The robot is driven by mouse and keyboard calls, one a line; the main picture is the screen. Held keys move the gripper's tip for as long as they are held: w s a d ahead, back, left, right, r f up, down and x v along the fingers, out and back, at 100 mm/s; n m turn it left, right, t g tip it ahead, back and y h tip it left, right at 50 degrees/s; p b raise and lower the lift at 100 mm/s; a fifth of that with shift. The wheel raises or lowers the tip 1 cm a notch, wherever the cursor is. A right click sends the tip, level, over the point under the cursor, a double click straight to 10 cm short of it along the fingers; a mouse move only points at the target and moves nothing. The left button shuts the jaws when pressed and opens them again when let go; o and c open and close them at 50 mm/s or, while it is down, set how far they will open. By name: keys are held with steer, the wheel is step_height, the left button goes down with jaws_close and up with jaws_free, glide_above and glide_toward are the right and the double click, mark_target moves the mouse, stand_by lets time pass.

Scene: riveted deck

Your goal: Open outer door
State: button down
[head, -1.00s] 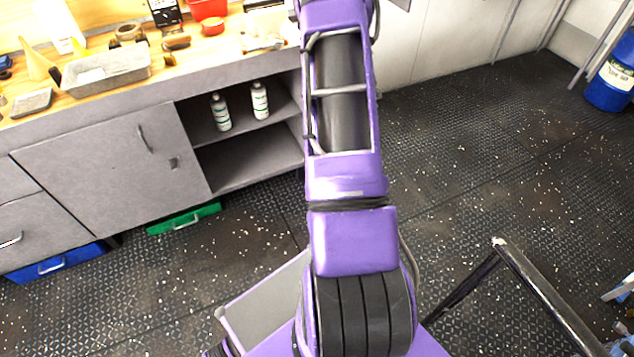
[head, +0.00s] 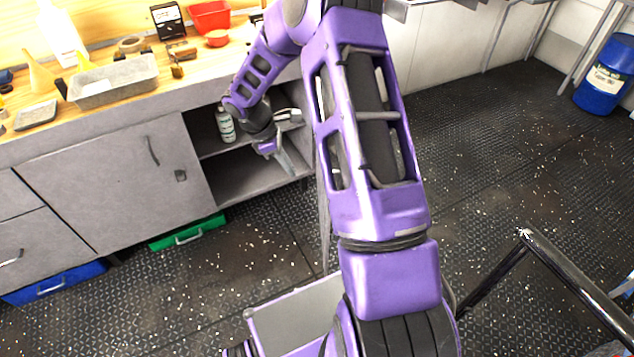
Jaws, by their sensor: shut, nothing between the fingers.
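My forearm hides part of the shelves.
Trays and tools crowd the benchtop (head: 105,110). A green drawer (head: 188,232) and a blue drawer (head: 55,282) lie below. The floor (head: 210,285) before the cabinet is clear.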

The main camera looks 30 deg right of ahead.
steer(key=s+d+f, duration=0.2)
steer(key=d+f, duration=0.5)
steer(key=f, duration=0.2)
steer(key=shift+s, duration=0.4)
steer(key=shift+d, duration=0.15)
